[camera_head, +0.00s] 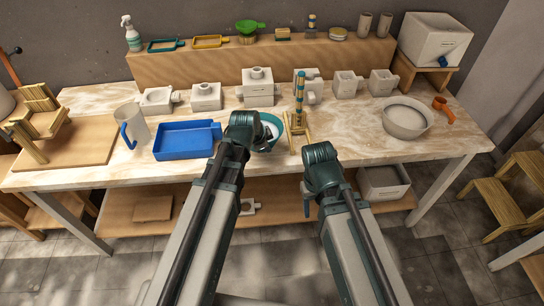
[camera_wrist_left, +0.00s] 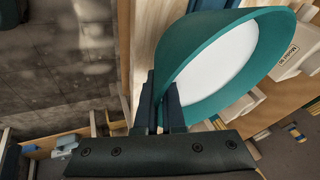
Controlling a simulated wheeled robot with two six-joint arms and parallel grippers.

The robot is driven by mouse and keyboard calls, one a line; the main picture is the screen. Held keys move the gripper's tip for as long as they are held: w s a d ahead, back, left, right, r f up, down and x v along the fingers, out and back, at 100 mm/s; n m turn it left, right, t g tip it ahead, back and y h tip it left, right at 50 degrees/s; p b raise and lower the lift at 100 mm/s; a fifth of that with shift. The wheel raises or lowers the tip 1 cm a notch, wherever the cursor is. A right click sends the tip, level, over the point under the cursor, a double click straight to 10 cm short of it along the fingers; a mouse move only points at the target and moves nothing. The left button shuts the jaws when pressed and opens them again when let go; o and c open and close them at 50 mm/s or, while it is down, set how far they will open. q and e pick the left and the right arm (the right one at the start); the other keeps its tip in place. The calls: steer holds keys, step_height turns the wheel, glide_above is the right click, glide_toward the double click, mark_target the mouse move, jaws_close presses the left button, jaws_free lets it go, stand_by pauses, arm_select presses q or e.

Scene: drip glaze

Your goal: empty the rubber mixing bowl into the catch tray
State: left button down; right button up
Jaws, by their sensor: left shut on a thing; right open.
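The teal rubber mixing bowl (camera_head: 276,121) is at the table's front middle, mostly hidden behind my left gripper (camera_head: 252,143). In the left wrist view the bowl (camera_wrist_left: 180,42) has white contents, and my left gripper (camera_wrist_left: 166,108) is shut on its wall. I cannot tell whether the bowl touches the table. The blue catch tray (camera_head: 187,153) lies flat just left of the bowl and looks empty. My right gripper (camera_head: 308,203) is open and empty, in front of the table's edge; its fingers are mostly hidden by the wrist.
A white jug with a blue handle (camera_head: 132,126) stands left of the tray. A wooden stand with a blue-striped tool (camera_head: 299,115) is close right of the bowl. White moulds (camera_head: 257,86) line the back. A large grey bowl (camera_head: 404,119) and orange scoop (camera_head: 443,108) are at right.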

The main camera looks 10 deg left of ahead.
arm_select(q)
steer(key=w+a+r+n+y, duration=0.1)
steer(key=w+a+n+y, duration=0.4)
steer(key=w+a+n, duration=0.5)
steer(key=shift+w+a, duration=2.55)
steer(key=shift+w, duration=1.5)
arm_select(e)
steer(key=shift+s+a+r, duration=0.1)
steer(key=shift+a+r, duration=0.3)
arm_select(q)
steer(key=shift+r, duration=0.15)
arm_select(e)
steer(key=shift+r, duration=0.1)
